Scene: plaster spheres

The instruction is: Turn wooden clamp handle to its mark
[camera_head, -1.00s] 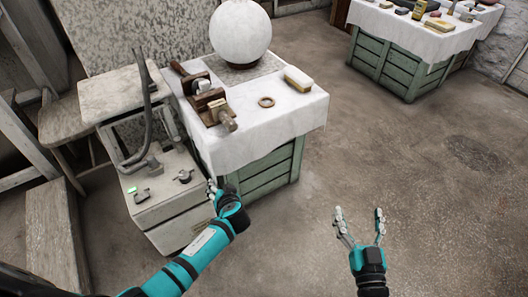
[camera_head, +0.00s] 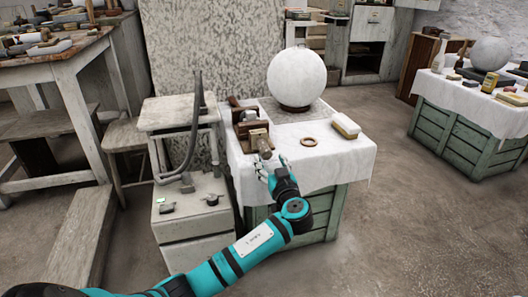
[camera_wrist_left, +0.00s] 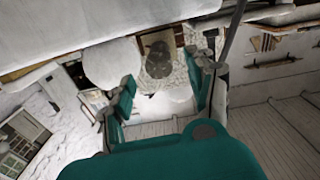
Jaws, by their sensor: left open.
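The wooden clamp (camera_head: 254,132) stands at the left front of the cloth-covered crate table. Its rounded handle (camera_head: 264,147) points toward the table's front edge. My left gripper (camera_head: 270,166) is open, just in front of the handle, and partly hides that area. In the left wrist view the open fingers (camera_wrist_left: 166,80) stand on either side of a rounded greyish-brown end that looks like the handle (camera_wrist_left: 158,62). I cannot tell whether they touch it. No mark is legible. My right gripper is out of view.
A white sphere (camera_head: 297,77) stands behind the clamp. A brown ring (camera_head: 309,142) and a brush-like block (camera_head: 345,126) lie to the right on the white cloth (camera_head: 335,155). A cabinet (camera_head: 190,205) with a bent pipe (camera_head: 196,125) stands close on the left.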

